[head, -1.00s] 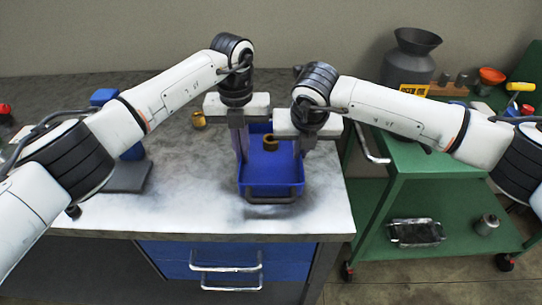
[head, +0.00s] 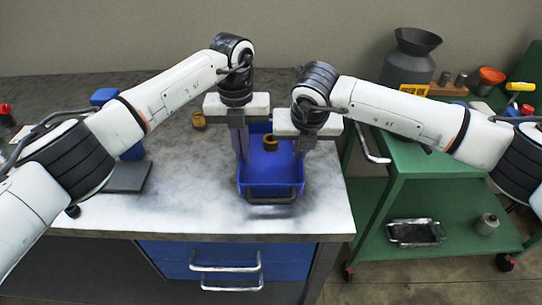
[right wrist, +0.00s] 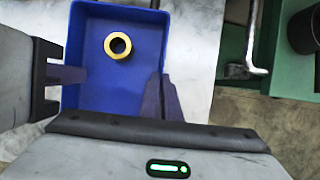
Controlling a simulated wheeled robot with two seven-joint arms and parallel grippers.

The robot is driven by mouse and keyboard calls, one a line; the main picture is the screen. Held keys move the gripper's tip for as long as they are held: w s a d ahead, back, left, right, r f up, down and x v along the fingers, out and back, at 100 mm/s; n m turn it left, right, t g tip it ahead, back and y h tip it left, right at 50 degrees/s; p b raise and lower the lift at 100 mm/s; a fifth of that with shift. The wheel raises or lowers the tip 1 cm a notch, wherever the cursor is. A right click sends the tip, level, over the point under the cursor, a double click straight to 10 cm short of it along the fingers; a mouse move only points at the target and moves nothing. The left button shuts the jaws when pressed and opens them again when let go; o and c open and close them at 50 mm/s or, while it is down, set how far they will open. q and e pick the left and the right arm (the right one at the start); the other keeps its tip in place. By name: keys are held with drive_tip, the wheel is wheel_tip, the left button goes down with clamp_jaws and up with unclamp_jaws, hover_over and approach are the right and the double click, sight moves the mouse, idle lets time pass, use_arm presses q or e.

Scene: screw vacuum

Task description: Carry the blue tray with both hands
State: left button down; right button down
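The blue tray (head: 270,190) sits on the worktop near its right end, with a metal handle on its front. A brass ring (head: 271,143) lies inside it and also shows in the right wrist view (right wrist: 118,45). My left gripper (head: 241,155) points down at the tray's left wall, its fingers closed about the rim. My right gripper (head: 300,152) does the same at the right wall. In the right wrist view its fingers (right wrist: 161,90) are close together, one on each side of the tray's wall (right wrist: 165,50). The left gripper's far finger is hidden there.
A second brass ring (head: 198,120) stands on the worktop (head: 180,195) left of the tray. A dark flat object (head: 128,177) lies further left. A green cart (head: 425,165) with tools stands to the right, past a gap. The worktop left of the tray is mostly clear.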

use_arm(q)
drive_tip(key=shift+r, duration=0.2)
use_arm(e)
drive_tip(key=shift+r, duration=0.2)
